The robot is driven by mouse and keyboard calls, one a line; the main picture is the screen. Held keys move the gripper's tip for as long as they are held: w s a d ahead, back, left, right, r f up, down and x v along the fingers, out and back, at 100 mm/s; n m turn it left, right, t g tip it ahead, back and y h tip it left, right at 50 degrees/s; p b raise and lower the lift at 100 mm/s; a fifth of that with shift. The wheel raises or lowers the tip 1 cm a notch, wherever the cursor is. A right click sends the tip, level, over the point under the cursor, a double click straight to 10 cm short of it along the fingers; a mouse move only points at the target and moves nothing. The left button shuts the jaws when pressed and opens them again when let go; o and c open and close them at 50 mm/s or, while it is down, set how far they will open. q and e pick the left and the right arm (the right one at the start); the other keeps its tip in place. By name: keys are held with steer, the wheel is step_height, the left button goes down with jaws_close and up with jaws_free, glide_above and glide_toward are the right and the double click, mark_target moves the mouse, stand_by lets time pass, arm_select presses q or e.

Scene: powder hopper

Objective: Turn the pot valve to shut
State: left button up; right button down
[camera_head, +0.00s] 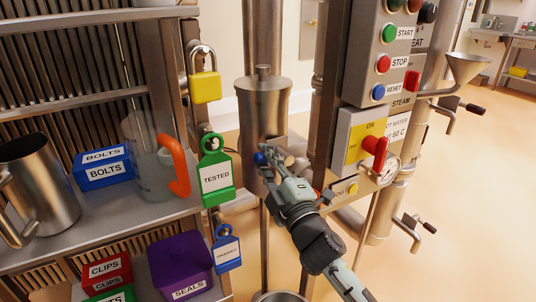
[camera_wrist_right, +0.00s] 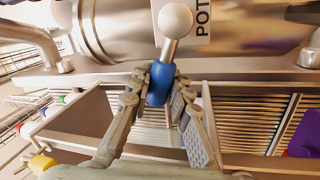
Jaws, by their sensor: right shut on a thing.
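The steel pot (camera_head: 264,108) stands upright in the middle of the head view. Its metal side also shows at the top of the right wrist view (camera_wrist_right: 130,28), next to a label reading "POT". The pot valve's handle (camera_wrist_right: 159,84) has a blue grip, a short metal stem and a pale round ball at its upper end. Its blue part shows small in the head view (camera_head: 260,158). My right gripper (camera_head: 270,163) is at the pot's lower front, its fingers closed around the blue grip. The valve's body is mostly hidden. My left gripper is out of view.
A control panel (camera_head: 374,95) with buttons and a red-handled switch (camera_head: 375,150) stands close on the right. On the left, a shelf holds a jug (camera_head: 150,155), a blue bolts box (camera_head: 104,168) and a steel pitcher (camera_head: 40,185). Green (camera_head: 216,175) and blue tags (camera_head: 227,250) hang beside it.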

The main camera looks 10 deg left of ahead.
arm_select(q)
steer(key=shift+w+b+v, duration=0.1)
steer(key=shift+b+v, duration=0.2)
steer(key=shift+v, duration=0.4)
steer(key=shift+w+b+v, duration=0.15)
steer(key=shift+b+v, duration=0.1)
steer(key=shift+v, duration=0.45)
arm_select(e)
steer(key=shift+s+a+f+n+g+y, duration=0.1)
steer(key=shift+f+n+g+y, duration=0.3)
steer(key=shift+n, duration=0.65)
steer(key=shift+w+f+n+y, duration=0.1)
steer(key=shift+f+n+y, duration=0.1)
steer(key=shift+f+n, duration=0.6)
steer(key=shift+s+a+f+n+g+y, duration=0.1)
steer(key=shift+f+n+g+y, duration=0.15)
steer(key=shift+n, duration=1)
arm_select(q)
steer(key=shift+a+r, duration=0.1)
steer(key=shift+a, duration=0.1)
arm_select(e)
steer(key=shift+f, duration=0.35)
steer(key=c, duration=1.4)
jaws_free()
steer(key=shift+o, duration=0.2)
steer(key=shift+d+r, duration=0.1)
steer(key=shift+r, duration=0.05)
